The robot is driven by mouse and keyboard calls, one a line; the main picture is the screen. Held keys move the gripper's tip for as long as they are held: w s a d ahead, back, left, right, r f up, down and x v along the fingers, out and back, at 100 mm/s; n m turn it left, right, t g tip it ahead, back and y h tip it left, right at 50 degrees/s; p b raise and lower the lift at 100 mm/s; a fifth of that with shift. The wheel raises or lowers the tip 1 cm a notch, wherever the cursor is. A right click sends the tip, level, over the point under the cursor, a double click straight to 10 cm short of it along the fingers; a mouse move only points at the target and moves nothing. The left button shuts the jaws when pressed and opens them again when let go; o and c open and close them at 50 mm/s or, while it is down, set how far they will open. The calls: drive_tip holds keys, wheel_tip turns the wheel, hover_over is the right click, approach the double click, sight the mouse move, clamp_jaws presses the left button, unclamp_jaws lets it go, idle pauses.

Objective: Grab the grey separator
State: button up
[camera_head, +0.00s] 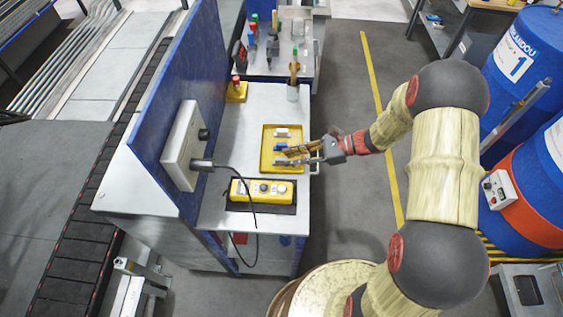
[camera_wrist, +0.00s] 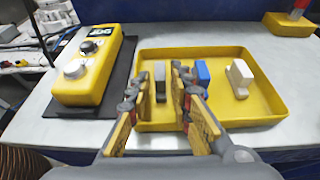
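The grey separator (camera_wrist: 160,76) stands in a shallow yellow tray (camera_wrist: 262,112), at its left side in the wrist view. A blue piece (camera_wrist: 202,72) and a white piece (camera_wrist: 239,77) stand to its right in the same tray. My gripper (camera_wrist: 159,88) is open, with one finger on each side of the separator in the picture. I cannot tell whether the fingers touch it. In the head view my gripper (camera_head: 290,156) reaches over the tray (camera_head: 267,135) from the right and partly hides the separator.
A blue panel (camera_head: 165,105) with a grey box (camera_head: 183,145) borders the table's left side.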

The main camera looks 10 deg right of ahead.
sight(285, 158)
drive_tip(key=shift+x, duration=1.5)
drive_tip(key=shift+c, duration=1.3)
drive_tip(key=shift+c, duration=1.2)
